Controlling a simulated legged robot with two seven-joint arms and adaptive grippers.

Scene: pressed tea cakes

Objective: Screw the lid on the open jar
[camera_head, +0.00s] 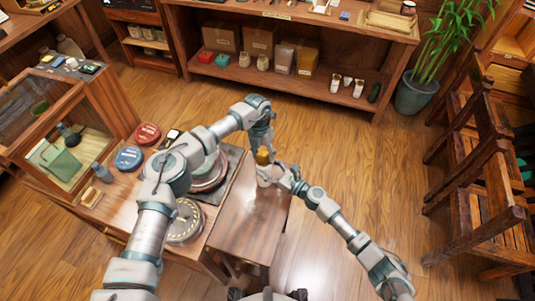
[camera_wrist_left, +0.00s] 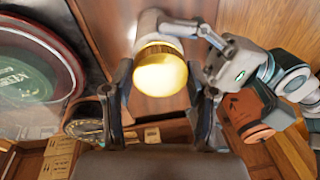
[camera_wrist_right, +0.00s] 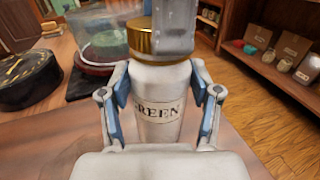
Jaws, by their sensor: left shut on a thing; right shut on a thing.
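A white jar (camera_wrist_right: 158,115) with a label reading "GREEN" stands upright on the brown wooden table (camera_head: 238,225). My right gripper (camera_head: 277,178) is shut on the jar's body from the side; its fingers flank the label in the right wrist view. The gold lid (camera_wrist_left: 160,72) sits at the jar's mouth, and shows in the head view (camera_head: 262,157). My left gripper (camera_head: 262,146) comes from above and is shut on the lid, one finger at each side. The seam between lid and jar is too small to judge for tightness.
A glass-fronted case (camera_head: 62,130) stands further left. Bare tabletop lies in front of the jar.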

